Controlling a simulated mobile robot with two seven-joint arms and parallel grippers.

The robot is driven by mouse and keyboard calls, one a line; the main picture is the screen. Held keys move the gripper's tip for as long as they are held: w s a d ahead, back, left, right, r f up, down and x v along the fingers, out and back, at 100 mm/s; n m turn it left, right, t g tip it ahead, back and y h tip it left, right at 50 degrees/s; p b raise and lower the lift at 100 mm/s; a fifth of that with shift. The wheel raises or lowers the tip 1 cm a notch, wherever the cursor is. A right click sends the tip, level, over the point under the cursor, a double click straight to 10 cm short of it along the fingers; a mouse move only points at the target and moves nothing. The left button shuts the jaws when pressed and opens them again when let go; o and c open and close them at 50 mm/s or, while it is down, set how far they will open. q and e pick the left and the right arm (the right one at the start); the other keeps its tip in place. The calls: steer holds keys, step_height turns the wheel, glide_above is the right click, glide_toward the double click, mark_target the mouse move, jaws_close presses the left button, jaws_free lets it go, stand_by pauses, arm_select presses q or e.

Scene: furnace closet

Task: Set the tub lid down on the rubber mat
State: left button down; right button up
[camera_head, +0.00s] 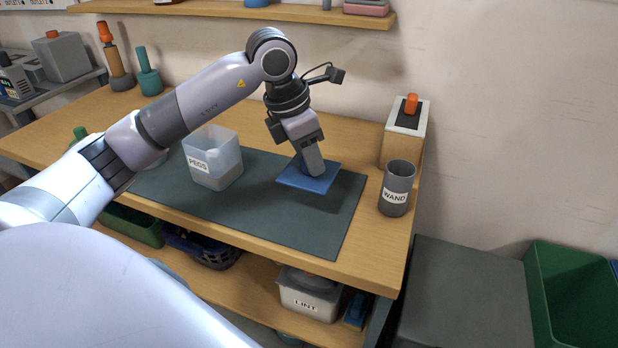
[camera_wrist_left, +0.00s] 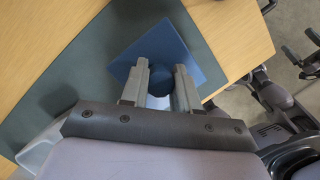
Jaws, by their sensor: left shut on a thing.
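The tub lid (camera_head: 293,181) is a flat blue square plate, over the right part of the dark green-grey rubber mat (camera_head: 290,225) on the bench. My left gripper (camera_head: 314,168) comes down on it from above. In the left wrist view my left gripper (camera_wrist_left: 161,72) is shut on the round blue knob in the middle of the lid (camera_wrist_left: 187,45). The lid looks about level, with a shadow on the mat beside it; I cannot tell whether it touches the mat. A translucent tub (camera_head: 214,158) labelled PEGS stands on the mat, left of the lid. My right gripper is not seen.
A grey cup (camera_head: 396,188) labelled WAND stands right of the mat near the bench's right edge. A box with an orange knob (camera_head: 408,125) stands behind it. Green and orange-topped bottles stand at the back left. The mat's front part is clear.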

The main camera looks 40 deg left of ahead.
mark_target(310, 177)
arm_select(q)
steer(key=shift+f, duration=2.7)
steer(key=shift+f, duration=0.15)
steer(key=c, duration=0.8)
jaws_free()
steer(key=shift+r, duration=0.3)
steer(key=v, duration=1.2)
steer(key=shift+f, duration=0.1)
